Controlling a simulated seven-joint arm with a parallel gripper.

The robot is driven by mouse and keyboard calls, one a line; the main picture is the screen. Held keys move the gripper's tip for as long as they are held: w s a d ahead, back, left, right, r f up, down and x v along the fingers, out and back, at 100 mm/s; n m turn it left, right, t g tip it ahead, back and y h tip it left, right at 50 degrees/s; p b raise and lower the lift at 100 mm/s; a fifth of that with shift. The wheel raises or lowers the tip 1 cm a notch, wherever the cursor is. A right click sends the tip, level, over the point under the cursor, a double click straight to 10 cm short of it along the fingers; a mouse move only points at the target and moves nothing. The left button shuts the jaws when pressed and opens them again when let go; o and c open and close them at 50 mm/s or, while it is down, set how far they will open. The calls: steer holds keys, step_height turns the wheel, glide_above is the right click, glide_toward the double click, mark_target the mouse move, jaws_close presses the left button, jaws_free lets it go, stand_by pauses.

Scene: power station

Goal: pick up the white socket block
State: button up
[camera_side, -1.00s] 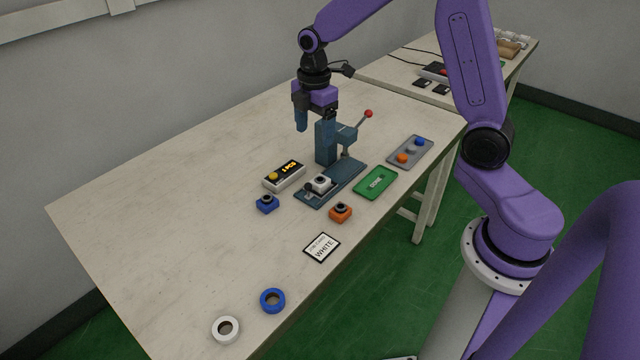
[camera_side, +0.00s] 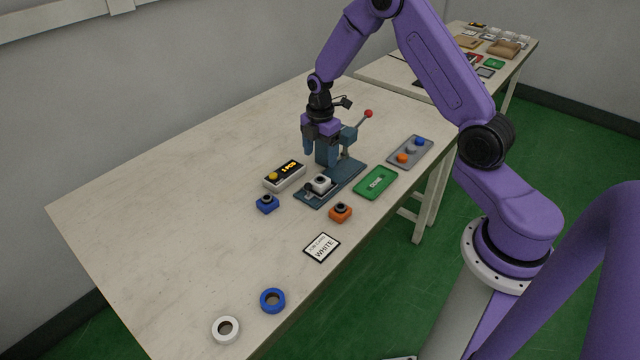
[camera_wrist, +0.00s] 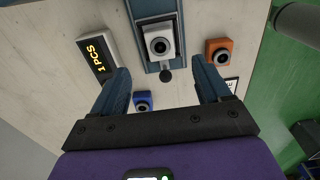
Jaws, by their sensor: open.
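The white socket block (camera_side: 321,184), with a dark round socket on top, sits on the front end of the blue-grey press base (camera_side: 345,183). In the wrist view the white socket block (camera_wrist: 160,44) is beyond my fingertips, between their lines. My gripper (camera_side: 311,150) is above the table behind the block, beside the press column. In the wrist view my gripper (camera_wrist: 163,78) has its two blue fingers wide apart with nothing between them. The small dark knob (camera_wrist: 166,75) at the base's end shows close to the block.
A blue block (camera_side: 267,204) and an orange block (camera_side: 341,212) stand on either side. A counter box (camera_side: 284,176) reading "1 PCS", a green "DONE" tray (camera_side: 375,183) and a grey tray (camera_side: 410,152) are near. The press's red-knobbed lever (camera_side: 368,114) sticks up behind.

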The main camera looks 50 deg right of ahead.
mark_target(320, 179)
steer(key=shift+a+f, duration=0.1)
steer(key=shift+f, duration=3.65)
steer(key=c, duration=1.2)
